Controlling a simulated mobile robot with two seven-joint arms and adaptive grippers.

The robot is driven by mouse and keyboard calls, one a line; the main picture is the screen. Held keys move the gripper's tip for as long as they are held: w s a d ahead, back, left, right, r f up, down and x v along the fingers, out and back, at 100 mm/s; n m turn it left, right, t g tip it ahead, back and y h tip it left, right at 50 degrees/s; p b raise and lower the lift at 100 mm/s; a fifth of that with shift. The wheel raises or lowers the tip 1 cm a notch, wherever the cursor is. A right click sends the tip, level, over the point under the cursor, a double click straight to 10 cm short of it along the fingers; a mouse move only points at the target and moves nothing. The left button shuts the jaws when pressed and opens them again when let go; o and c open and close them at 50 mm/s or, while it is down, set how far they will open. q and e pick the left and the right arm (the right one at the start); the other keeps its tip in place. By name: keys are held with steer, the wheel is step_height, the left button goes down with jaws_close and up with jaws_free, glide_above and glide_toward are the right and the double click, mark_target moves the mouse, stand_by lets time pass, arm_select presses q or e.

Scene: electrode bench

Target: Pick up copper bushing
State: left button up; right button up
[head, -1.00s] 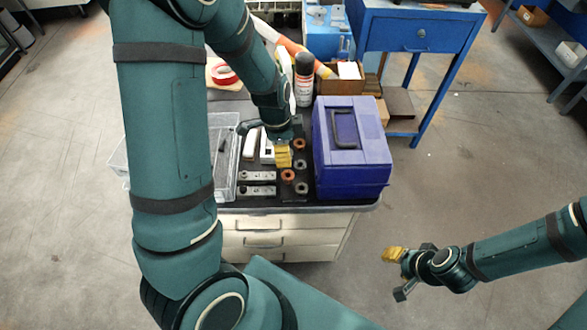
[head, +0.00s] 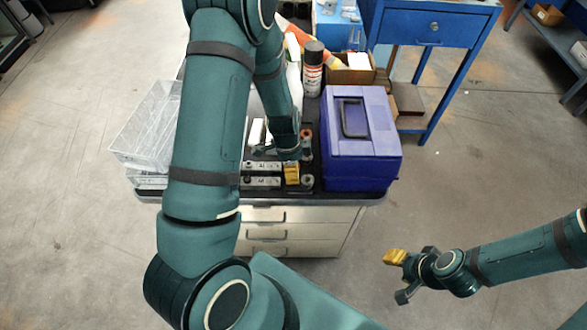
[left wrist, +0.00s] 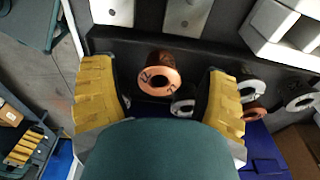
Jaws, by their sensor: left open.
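A copper bushing (left wrist: 160,76) with dark markings on its face lies between the fingers of my left gripper (left wrist: 162,88) in the left wrist view. The fingers are open, with a gap on each side of it. In the head view my left gripper (head: 292,173) is over the dark bench top and hides this bushing. A second copper ring (left wrist: 253,113) lies beyond the right finger, partly hidden. My right gripper (head: 396,258) is away from the bench over the floor at the right; its finger gap is unclear.
Steel rings (left wrist: 183,105) lie close to the copper bushing. Metal blocks (head: 262,182) sit left of my left gripper. A purple case (head: 360,150) stands right of it, with a spray can (head: 313,70) behind. A clear bin (head: 150,130) is at the left edge.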

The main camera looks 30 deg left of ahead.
arm_select(q)
steer(key=shift+f, duration=0.15)
jaws_close()
step_height(320, 180, up, 10)
steer(key=p, duration=0.2)
stand_by(0.5)
